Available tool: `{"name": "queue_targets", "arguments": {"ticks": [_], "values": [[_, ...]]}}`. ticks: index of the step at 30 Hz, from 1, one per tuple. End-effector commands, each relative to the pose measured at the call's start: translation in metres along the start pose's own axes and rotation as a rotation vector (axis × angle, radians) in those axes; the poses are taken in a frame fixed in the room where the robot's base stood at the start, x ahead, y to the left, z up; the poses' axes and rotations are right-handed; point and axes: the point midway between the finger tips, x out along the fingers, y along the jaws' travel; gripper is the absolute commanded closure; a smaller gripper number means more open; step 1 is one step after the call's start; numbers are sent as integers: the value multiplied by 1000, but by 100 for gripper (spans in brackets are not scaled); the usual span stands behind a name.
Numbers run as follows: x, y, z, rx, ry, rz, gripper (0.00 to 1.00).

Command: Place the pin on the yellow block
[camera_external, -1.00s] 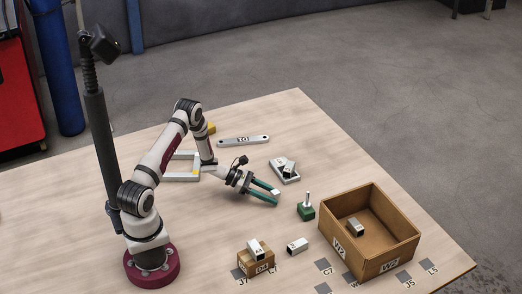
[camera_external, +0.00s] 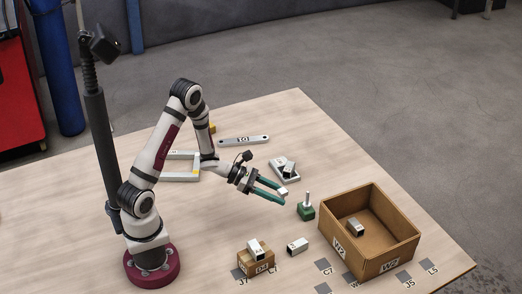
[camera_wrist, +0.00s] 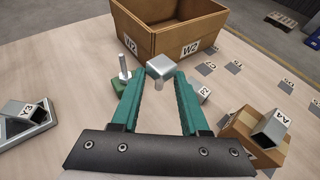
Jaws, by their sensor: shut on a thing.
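My gripper (camera_external: 283,196) is shut on a small galvanized piece (camera_wrist: 160,68), held at the fingertips above the table; it also shows in the external view (camera_external: 283,192). An upright metal pin (camera_external: 308,196) stands on a green block (camera_external: 306,212), just right of my fingertips. In the wrist view the pin (camera_wrist: 123,63) is left of the held piece. A small yellow block (camera_external: 212,128) lies behind my arm in the external view, partly hidden; it is not in the wrist view.
An open cardboard box (camera_external: 385,250) with a metal tube inside stands at right. A small carton (camera_external: 256,264) with a tube on it and a loose tube (camera_external: 298,246) lie in front. A tray (camera_external: 284,171), a flat bar (camera_external: 243,140) and a pale frame (camera_external: 181,177) lie behind.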

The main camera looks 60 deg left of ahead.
Motion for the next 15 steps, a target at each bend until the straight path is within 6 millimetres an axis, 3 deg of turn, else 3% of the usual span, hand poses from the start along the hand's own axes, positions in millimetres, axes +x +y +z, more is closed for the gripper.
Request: {"name": "queue_targets", "arguments": {"ticks": [5, 8, 11, 15], "values": [[0, -2, 3, -4, 0, 8, 100], [-4, 18, 0, -20, 1, 51, 100], [-13, 54, -5, -53, -1, 133, 100], [-38, 120, -15, -117, -1, 288, 100]]}}
